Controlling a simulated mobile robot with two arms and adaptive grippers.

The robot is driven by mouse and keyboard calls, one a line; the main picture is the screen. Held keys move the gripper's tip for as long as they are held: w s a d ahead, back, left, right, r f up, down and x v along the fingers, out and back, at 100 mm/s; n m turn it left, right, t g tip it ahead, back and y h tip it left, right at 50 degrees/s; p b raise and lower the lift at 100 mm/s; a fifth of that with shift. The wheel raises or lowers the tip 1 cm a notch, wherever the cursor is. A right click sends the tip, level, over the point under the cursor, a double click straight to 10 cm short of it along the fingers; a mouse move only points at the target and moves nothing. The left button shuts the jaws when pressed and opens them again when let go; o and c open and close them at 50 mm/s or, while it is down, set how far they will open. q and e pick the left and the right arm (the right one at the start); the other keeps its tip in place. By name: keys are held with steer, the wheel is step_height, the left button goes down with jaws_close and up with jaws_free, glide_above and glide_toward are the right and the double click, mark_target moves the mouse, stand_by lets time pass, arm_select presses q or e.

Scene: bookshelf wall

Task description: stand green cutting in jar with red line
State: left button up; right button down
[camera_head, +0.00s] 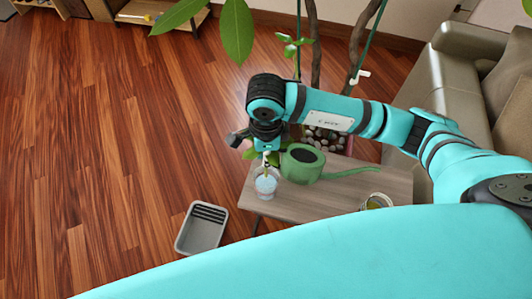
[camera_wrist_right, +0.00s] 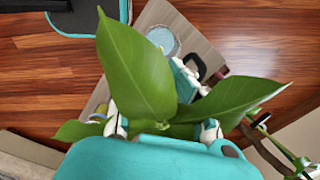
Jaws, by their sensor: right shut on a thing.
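My right gripper (camera_head: 266,150) hangs over the near left part of the wooden table (camera_head: 335,193), shut on the green cutting. The cutting's broad leaves (camera_wrist_right: 138,72) fill the middle of the right wrist view, around my right fingertips (camera_wrist_right: 163,127). In the head view, its pale stem (camera_head: 266,163) points down at a clear jar (camera_head: 266,184) on the table's left end. I cannot tell whether the stem tip is inside the jar mouth. The jar's round top (camera_wrist_right: 162,40) shows past the leaves in the wrist view. A red line is too small to make out. My left gripper is out of view.
A green watering can (camera_head: 303,164) stands close right of the jar, its spout pointing right. Another glass jar (camera_head: 376,202) is at the table's right. A grey tray (camera_head: 202,228) lies left of the table. Plant stems and a sofa (camera_head: 450,80) are behind.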

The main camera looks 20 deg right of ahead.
mark_target(266, 178)
steer(key=shift+f+b, duration=5.1)
steer(key=shift+f, duration=0.25)
steer(key=c, duration=1.3)
jaws_free()
steer(key=shift+c, duration=0.2)
steer(key=shift+c, duration=0.2)
steer(key=o, duration=0.4)
steer(key=shift+r, duration=0.1)
